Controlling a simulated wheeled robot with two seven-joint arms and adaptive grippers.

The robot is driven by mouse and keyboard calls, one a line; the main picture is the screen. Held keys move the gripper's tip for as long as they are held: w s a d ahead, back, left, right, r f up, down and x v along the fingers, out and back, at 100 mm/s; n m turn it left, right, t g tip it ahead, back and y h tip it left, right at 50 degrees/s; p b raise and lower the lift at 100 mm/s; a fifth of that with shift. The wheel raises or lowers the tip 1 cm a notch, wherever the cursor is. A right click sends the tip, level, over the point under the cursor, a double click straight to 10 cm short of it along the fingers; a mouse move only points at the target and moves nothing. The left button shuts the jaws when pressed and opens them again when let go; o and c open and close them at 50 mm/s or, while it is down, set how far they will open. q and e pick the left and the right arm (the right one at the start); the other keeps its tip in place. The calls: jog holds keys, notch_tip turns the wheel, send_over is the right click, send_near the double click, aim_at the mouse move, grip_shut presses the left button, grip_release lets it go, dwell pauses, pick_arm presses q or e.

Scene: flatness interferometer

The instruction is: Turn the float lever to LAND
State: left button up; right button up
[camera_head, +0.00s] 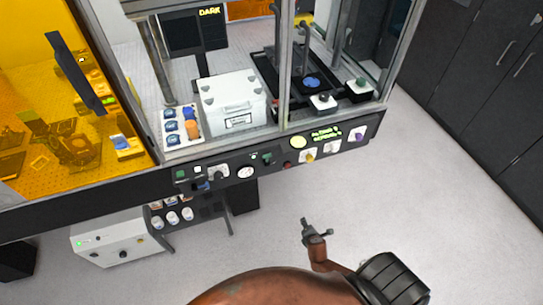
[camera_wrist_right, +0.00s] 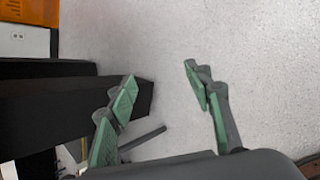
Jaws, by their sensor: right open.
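The front control panel (camera_head: 272,161) of the interferometer bench carries several knobs, switches and a gauge. I cannot tell for sure which control is the float lever, and its labels are too small to read. A lever-like dark control (camera_head: 217,172) sits left of the white round gauge (camera_head: 246,172). A yellow-knobbed control (camera_head: 308,156) sits right of it. My right gripper (camera_head: 316,233) is open and empty, below and in front of the panel, apart from it. In the right wrist view its green-padded fingers (camera_wrist_right: 160,82) are spread over the floor. My left gripper is not in view.
A white lidded case (camera_head: 235,98) and a black stage with a blue disc (camera_head: 312,82) stand inside the framed enclosure. A white box (camera_head: 115,247) stands on the floor below. Dark cabinets (camera_head: 470,70) line the right. The grey floor (camera_head: 420,190) there is clear.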

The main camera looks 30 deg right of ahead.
jog(key=w+a+r+n+t+p, duration=0.1)
jog(key=w+r+n+t, duration=0.15)
jog(key=w+r, duration=0.45)
jog(key=w+a+r+n+t, duration=0.2)
jog(key=w+r+n, duration=0.2)
jog(key=r, duration=0.7)
jog(key=n+t+p, duration=0.2)
jog(key=n+t, duration=0.4)
jog(key=n, duration=0.2)
send_near(268, 157)
jog(key=w, duration=0.2)
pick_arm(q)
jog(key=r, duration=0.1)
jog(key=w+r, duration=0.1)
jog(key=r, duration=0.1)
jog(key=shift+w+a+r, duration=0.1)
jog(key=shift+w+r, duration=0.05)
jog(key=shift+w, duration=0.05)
pick_arm(e)
jog(key=shift+y, duration=0.3)
jog(key=x, duration=0.7)
jog(key=shift+d+r, duration=0.15)
jog(key=shift+d, duration=0.2)
jog(key=shift+c, duration=0.2)
jog(key=shift+m, duration=0.25)
jog(key=c, duration=1.1)
